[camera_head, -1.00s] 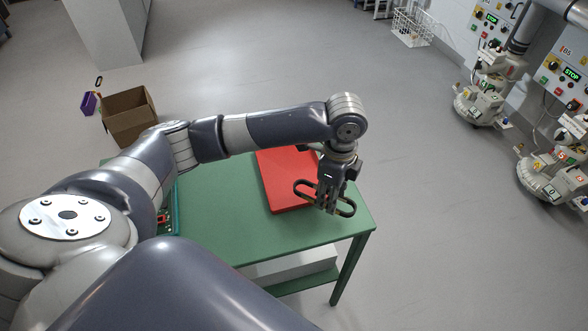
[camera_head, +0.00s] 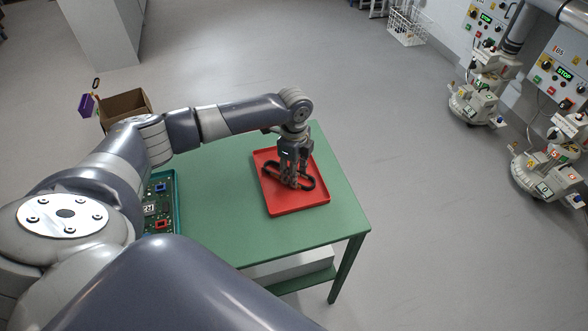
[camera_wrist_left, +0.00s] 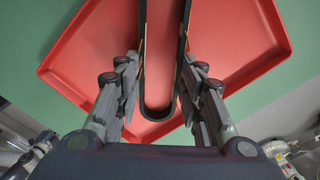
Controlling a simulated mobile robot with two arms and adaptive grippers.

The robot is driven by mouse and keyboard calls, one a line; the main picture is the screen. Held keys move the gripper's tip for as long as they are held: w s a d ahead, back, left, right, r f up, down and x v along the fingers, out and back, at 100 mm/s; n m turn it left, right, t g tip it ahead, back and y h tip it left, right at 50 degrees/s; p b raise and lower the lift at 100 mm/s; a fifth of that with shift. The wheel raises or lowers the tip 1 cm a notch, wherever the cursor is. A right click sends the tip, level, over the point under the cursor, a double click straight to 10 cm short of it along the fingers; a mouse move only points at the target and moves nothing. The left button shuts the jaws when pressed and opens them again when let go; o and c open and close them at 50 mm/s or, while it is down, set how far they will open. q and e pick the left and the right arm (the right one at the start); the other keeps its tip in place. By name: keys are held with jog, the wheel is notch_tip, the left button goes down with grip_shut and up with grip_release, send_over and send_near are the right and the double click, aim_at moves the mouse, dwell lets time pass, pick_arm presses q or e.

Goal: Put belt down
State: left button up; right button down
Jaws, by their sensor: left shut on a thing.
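A black belt loop (camera_head: 306,182) is held by my left gripper (camera_head: 290,183) over the red tray (camera_head: 293,205) on the green table. In the left wrist view, the belt (camera_wrist_left: 157,111) runs as a narrow U between the two fingers (camera_wrist_left: 158,85), which are closed on its sides. The red tray (camera_wrist_left: 230,30) lies below it. I cannot tell whether the belt touches the tray floor. My right gripper is not in view.
The green table (camera_head: 225,215) has bare room left of the red tray. A teal tray with a circuit board (camera_head: 151,208) sits at its left. A cardboard box (camera_head: 125,103) stands on the floor behind. Machines (camera_head: 475,103) stand far right.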

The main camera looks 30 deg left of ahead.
pick_arm(q)
jog(key=o, duration=0.9)
jog(key=shift+f, duration=0.1)
jog(key=shift+o, duration=0.6)
notch_tip(320, 180, up, 12)
jog(key=b, duration=0.1)
jog(key=shift+b, duration=0.35)
jog(key=shift+d, duration=0.1)
